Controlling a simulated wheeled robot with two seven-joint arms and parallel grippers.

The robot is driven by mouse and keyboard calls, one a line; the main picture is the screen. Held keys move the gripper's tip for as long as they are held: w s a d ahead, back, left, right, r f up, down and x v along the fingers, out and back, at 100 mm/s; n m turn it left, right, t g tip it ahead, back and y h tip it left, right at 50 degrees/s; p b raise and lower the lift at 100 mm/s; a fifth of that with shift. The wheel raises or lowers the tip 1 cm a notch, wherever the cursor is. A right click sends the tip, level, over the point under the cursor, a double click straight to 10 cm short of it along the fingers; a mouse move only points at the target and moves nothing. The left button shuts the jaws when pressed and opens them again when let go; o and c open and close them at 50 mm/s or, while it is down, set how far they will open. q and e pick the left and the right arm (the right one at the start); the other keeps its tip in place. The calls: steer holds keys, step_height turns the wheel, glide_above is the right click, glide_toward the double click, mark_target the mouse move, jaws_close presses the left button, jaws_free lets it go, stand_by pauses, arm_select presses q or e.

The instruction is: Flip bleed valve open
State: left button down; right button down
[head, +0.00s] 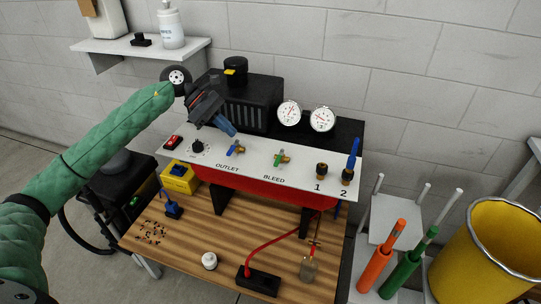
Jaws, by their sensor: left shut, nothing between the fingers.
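The bleed valve (282,158) is a small brass valve with a green handle on the white sloped panel (320,168), just above the printed word BLEED. The handle is too small to tell its exact setting. My left gripper (230,131) comes in from the upper left on a green-sleeved arm. Its blue-grey fingers are shut and empty. They point down at the panel, above and left of the outlet valve (236,149), which has a blue handle. The gripper is to the left of the bleed valve and apart from it. My right gripper is not in view.
Two round gauges (305,117) stand behind the panel. A red switch (172,142) and black knob (198,147) are at its left, two brass fittings (334,174) at its right. A wooden bench (190,235) lies below, holding a yellow box (179,180).

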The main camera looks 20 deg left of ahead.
mark_target(279, 158)
arm_select(q)
steer(key=shift+s, duration=0.1)
stand_by(0.3)
